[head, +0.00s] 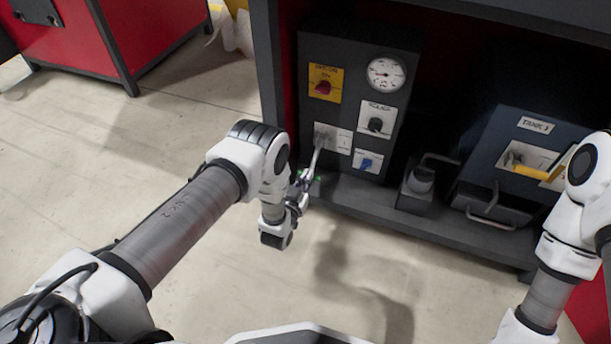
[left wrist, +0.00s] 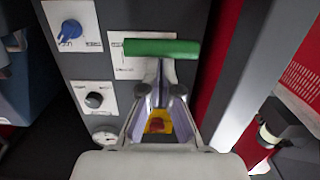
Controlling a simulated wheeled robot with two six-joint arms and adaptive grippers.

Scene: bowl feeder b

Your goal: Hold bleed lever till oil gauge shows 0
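The bleed lever (head: 318,155) slants down from a pale plate on the dark control panel (head: 345,55). Its green grip (left wrist: 162,47) crosses the left wrist view just beyond my fingertips. My left gripper (head: 303,180) is at the lever's lower end; in the left wrist view its two fingertips (left wrist: 160,90) lie on either side of the lever's grey stem. Whether they press on it I cannot tell. The round white gauge (head: 385,74) is at the panel's upper right; its needle is too small to read. It is partly covered in the left wrist view (left wrist: 105,136). My right gripper is outside both views.
The panel also carries a red knob on a yellow plate (head: 324,82), a black knob (head: 375,124) and a blue knob (head: 367,163). A blue unit with a yellow handle (head: 540,173) stands right, on the dark shelf (head: 420,218). Floor at left is clear.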

